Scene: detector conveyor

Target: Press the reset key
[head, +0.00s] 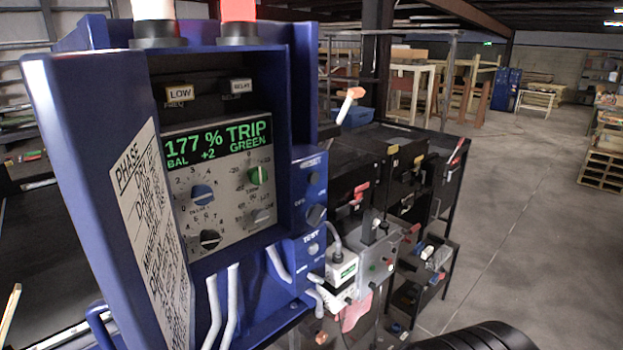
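A blue detector cabinet (92,172) fills the left half of the head view. Its grey panel (232,213) has a display (218,145) reading "177 % TRIP", "BAL +2" and "GREEN". A narrow blue side box (299,225) is on the cabinet's right. Its top label is too small to read surely, with a small dark round control (313,178) under it. Below are a black knob (316,215) and a pale round button (313,249) under the word "TEST". I cannot tell surely which control is the reset key.
Pale cables (230,308) hang below the panel. A grey control box (376,262) and black racks (415,165) with coloured handles stand close to the cabinet's right. Open concrete floor (545,220) lies farther right, with wooden pallets (602,165) at its edge.

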